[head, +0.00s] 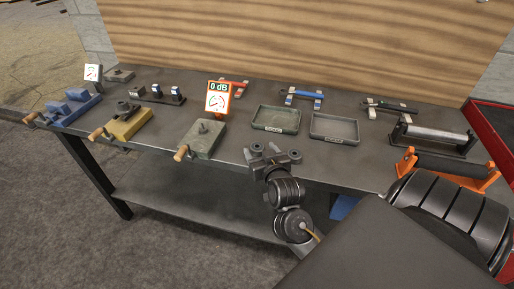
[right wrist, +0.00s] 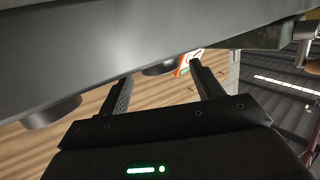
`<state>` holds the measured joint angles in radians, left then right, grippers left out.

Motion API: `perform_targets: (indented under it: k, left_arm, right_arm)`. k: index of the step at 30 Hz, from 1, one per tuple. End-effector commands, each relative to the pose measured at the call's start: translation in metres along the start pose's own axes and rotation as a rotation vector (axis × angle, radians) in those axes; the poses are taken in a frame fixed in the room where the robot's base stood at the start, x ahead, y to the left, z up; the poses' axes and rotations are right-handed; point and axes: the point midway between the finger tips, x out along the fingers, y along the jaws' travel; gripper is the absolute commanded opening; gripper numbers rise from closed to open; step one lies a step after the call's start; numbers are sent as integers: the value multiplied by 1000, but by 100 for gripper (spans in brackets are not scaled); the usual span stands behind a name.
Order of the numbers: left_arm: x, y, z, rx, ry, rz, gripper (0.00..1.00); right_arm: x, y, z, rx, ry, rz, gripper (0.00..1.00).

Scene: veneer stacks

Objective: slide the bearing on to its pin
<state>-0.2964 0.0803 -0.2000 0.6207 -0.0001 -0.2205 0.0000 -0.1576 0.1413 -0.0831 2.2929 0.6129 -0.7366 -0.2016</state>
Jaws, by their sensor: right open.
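Two small dark round pieces that look like bearings stand on the bench near its front edge, one to the left (head: 257,148) and one to the right (head: 295,155) of my right gripper (head: 276,153). I cannot tell which one the task means. The gripper is open and empty beside them. The right wrist view is upside down; there one round piece (right wrist: 160,69) shows beyond the space between the fingers and another (right wrist: 48,114) lies outside them. A short dark pin (head: 203,127) stands on a grey-green block (head: 207,143) left of the gripper. My left gripper is not in view.
A "0 dB" sign (head: 218,98) stands behind the grey-green block. Two shallow trays, one greenish (head: 276,128) and one grey (head: 334,136), lie behind the gripper. A yellow block (head: 133,127) and a blue fixture (head: 75,108) stand left. Roller stands (head: 443,182) are right.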

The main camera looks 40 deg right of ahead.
Motion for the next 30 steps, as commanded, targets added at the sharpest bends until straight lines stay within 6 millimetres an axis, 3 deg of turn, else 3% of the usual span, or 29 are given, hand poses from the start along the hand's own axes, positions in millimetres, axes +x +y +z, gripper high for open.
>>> perform_targets:
  k: [12, 21, 30]
  left_arm:
    - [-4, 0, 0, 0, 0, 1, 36]
    - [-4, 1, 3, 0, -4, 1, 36]
    - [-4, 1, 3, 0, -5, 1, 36]
  right_arm:
    - [48, -1, 2, -3, 1, -2, 66]
    - [52, -1, 2, -1, 0, -3, 66]
    - [52, -1, 3, 0, 0, -3, 27]
